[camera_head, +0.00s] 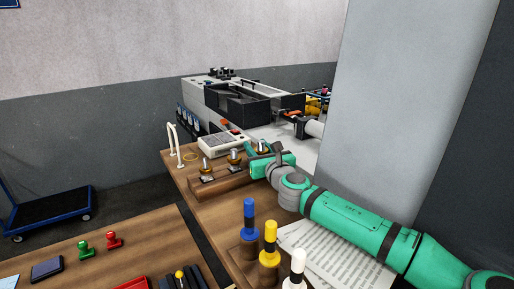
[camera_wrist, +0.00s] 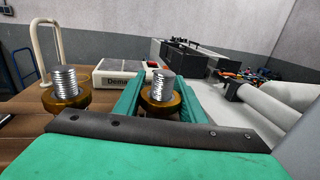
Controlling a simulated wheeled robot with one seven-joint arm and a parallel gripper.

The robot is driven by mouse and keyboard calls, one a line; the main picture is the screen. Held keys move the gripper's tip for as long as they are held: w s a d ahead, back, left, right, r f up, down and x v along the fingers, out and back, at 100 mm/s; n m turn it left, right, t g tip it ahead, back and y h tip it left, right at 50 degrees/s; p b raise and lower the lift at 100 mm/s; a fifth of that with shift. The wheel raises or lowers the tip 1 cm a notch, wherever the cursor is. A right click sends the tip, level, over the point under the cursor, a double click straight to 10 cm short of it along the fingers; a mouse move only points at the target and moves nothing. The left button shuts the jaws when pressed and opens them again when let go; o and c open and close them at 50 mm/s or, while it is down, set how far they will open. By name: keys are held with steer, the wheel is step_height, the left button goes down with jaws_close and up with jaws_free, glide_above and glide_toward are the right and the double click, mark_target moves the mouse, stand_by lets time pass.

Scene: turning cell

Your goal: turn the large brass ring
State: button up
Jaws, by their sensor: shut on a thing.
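My gripper (camera_head: 262,148) is at the far right post of a wooden block on the bench. In the wrist view its two green fingers (camera_wrist: 157,80) stand on either side of a brass ring (camera_wrist: 160,108) and are shut on it. The ring sits around an upright threaded stud (camera_wrist: 160,88), whose top rises above it. A second brass ring (camera_wrist: 66,100) on its own stud stands to the left, apart from my fingers. In the head view, studs with brass rings (camera_head: 234,160) stand left of my gripper. The held ring is mostly hidden there.
A white panel box (camera_head: 222,144) lies behind the studs, and a cream looped stand (camera_head: 175,145) rises at the left. A loose brass ring (camera_head: 190,157) lies near it. Blue (camera_head: 249,215), yellow (camera_head: 269,240) and white (camera_head: 297,265) pegs and paper sheets (camera_head: 335,258) are nearer.

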steer(key=shift+a+r+h, duration=0.1)
steer(key=shift+h, duration=0.2)
steer(key=shift+m, duration=0.3)
steer(key=o, duration=1)
steer(key=shift+d, duration=0.2)
steer(key=shift+o, duration=0.2)
steer(key=shift+s, duration=0.15)
steer(key=v, duration=1)
steer(key=shift+s, duration=0.25)
